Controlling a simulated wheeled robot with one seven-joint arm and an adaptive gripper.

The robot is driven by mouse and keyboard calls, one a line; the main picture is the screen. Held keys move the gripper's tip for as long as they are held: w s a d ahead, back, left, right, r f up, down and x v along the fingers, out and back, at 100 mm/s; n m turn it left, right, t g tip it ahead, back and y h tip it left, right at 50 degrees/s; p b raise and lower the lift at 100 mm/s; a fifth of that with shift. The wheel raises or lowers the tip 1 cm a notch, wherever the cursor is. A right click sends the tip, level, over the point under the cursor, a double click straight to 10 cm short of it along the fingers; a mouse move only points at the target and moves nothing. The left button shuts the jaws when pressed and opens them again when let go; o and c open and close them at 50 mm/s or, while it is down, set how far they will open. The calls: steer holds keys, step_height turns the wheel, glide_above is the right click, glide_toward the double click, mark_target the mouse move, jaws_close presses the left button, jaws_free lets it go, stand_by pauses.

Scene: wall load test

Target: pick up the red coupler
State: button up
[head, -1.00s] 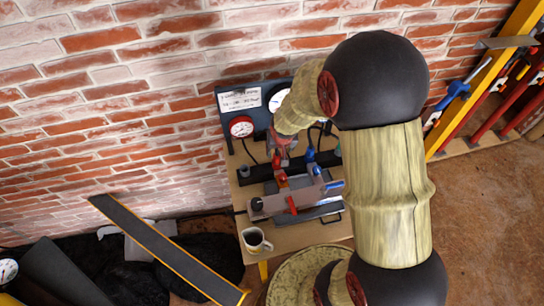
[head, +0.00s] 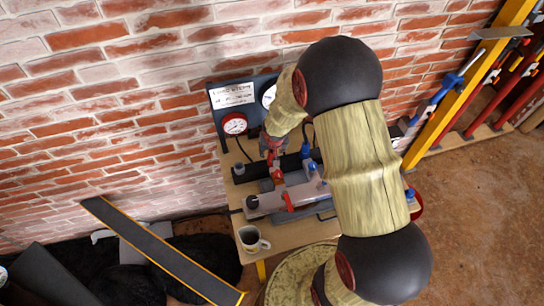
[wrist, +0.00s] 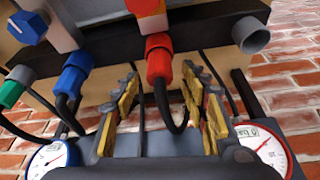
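The red coupler (wrist: 159,58) is near the middle of the wrist view, with a black hose curving away from it. My gripper (wrist: 160,80) is open, its yellow, worn-looking fingers on either side of the coupler's line. I cannot tell whether the fingertips reach around the coupler; no contact shows. In the head view my gripper (head: 271,147) hangs above the back of the bench fixture, and the coupler there is largely hidden and hard to separate from the other red parts.
A blue coupler (wrist: 73,72) and a green one (wrist: 12,90) stand left of the red coupler. A grey pipe end (wrist: 250,35) is at right. Gauges (wrist: 265,145) (wrist: 50,158) flank the fingers. A mug (head: 252,239) stands on the bench's front left corner.

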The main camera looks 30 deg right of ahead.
steer(key=shift+c, duration=1.2)
steer(key=c, duration=0.9)
steer(key=shift+w+r, duration=0.1)
steer(key=shift+r, duration=0.55)
step_height(320, 180, up, 2)
steer(key=shift+r+p, duration=0.15)
steer(key=shift+p, duration=0.6)
steer(key=s+a+r+p, duration=0.1)
steer(key=s+a+r, duration=0.4)
steer(key=s+r, duration=0.4)
steer(key=s, duration=0.4)
steer(key=shift+r, duration=0.25)
steer(key=shift+s, duration=0.1)
